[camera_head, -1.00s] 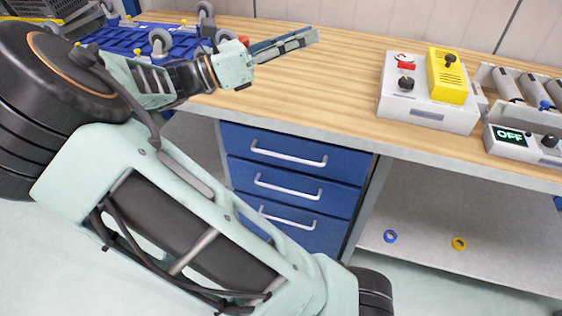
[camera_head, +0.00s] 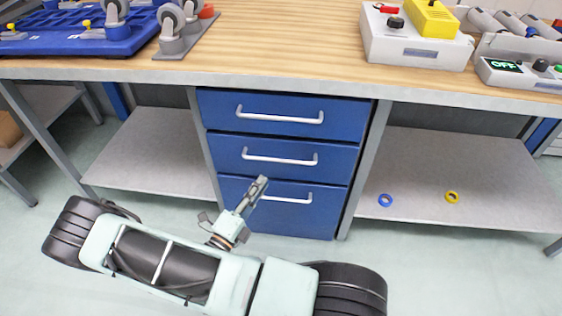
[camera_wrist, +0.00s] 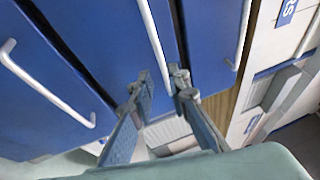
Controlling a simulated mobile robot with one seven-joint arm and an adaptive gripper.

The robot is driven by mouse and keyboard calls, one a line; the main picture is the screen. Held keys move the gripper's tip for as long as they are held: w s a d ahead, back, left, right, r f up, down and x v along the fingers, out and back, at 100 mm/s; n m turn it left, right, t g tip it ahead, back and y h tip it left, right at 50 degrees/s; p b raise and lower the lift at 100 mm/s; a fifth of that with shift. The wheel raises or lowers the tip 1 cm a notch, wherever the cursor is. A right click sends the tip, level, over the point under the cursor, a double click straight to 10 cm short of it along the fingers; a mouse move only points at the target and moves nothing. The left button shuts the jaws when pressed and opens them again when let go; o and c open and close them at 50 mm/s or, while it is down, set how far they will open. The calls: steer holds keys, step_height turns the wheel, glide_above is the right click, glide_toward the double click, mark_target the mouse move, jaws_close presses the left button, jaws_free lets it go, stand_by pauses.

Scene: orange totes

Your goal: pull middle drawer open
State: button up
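The blue middle drawer (camera_head: 230,157) is shut, between the top drawer (camera_head: 222,105) and the bottom drawer (camera_head: 300,215). Its white bar handle (camera_head: 280,158) is in plain view in the head view. In the wrist view the middle handle (camera_wrist: 152,30) runs down between my two fingertips. My gripper (camera_head: 262,183) is just below that handle in the head view picture, overlapping the bottom drawer. In the wrist view my gripper (camera_wrist: 162,82) is open, with one finger to each side of the handle's lower end. I cannot tell whether it touches the handle.
The wooden bench top (camera_head: 270,40) overhangs the drawers. Blue (camera_head: 385,200) and yellow (camera_head: 452,197) rings lie on the right lower shelf.

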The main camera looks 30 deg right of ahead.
mark_target(278, 160)
steer(key=b+x, duration=0.2)
steer(key=x, duration=0.8)
steer(key=shift+w+d+r, duration=0.1)
steer(key=shift+w+d, duration=0.1)
jaws_close()
